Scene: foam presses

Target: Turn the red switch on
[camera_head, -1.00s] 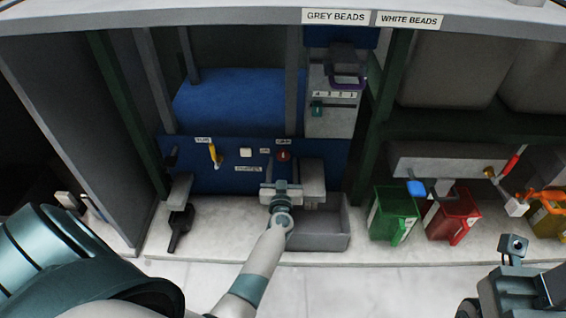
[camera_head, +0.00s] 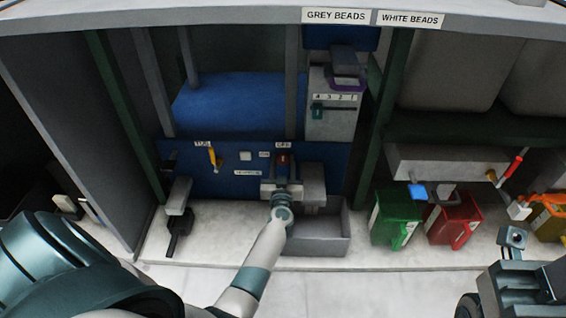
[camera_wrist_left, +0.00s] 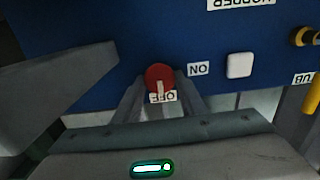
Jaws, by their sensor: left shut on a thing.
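The red switch (camera_head: 283,158) is a round knob on the blue panel (camera_head: 225,182) under the blue drum. An OFF label is above it in the head view and an ON label to its left. In the left wrist view the red switch (camera_wrist_left: 159,76) has a white mark that points to the OFF label (camera_wrist_left: 163,97); the ON label (camera_wrist_left: 198,69) is to its right. My left gripper (camera_wrist_left: 161,84) reaches the knob with a finger on each side and is shut on it. My right gripper (camera_head: 514,245) is at the lower right; its fingers cannot be made out.
A white button (camera_head: 246,156) and a yellow lever (camera_head: 213,157) are on the same panel. A grey open bin (camera_head: 318,246) stands below my left gripper. Green (camera_head: 398,217) and red (camera_head: 454,220) containers stand to the right. The bench front is clear.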

